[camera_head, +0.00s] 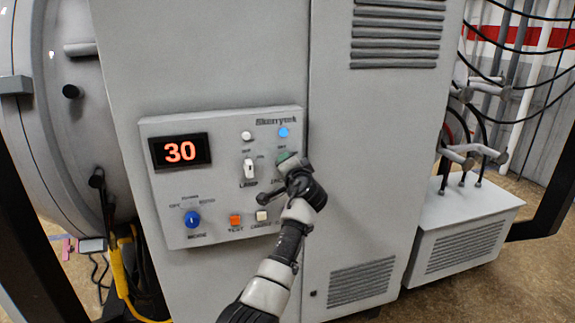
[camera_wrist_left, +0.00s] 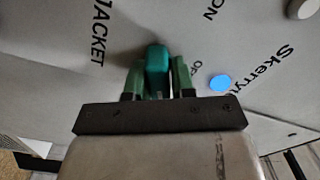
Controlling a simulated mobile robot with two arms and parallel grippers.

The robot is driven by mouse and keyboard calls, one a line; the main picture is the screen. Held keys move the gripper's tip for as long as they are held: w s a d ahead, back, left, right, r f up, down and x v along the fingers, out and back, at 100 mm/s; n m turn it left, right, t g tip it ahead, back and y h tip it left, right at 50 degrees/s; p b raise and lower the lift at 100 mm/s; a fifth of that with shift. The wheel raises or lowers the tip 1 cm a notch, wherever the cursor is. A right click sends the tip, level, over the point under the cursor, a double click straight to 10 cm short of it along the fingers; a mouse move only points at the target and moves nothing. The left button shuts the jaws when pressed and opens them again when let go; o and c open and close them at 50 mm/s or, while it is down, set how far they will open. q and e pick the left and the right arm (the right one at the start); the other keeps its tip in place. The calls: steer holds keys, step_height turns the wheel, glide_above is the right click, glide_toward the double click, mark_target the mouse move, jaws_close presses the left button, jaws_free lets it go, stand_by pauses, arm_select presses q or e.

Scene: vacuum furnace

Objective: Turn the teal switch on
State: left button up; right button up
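The teal switch (camera_head: 284,157) sits on the right side of the control panel, mostly hidden behind my gripper in the head view. In the left wrist view the teal switch (camera_wrist_left: 157,68) stands between the two greenish fingers of my left gripper (camera_wrist_left: 157,85), which sit close against its sides. My left gripper (camera_head: 293,172) reaches the panel from below in the head view. The word JACKET is printed left of the switch in the wrist view, with an ON mark at upper right. My right gripper is not in view.
The grey panel (camera_head: 218,220) also carries a red display (camera_head: 180,152) reading 30, a white lamp switch (camera_head: 249,169), a blue mode knob (camera_head: 192,218), an orange button (camera_head: 235,220), a pale button (camera_head: 262,216) and a lit blue light (camera_head: 283,132). The furnace door (camera_head: 75,110) is at left.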

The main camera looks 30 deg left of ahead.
arm_select(q)
steer(key=o, duration=0.4)
steer(key=b+v, duration=0.3)
steer(key=v, duration=0.7)
steer(key=shift+s+d, duration=0.15)
steer(key=shift+d, duration=0.15)
steer(key=shift+f, duration=0.1)
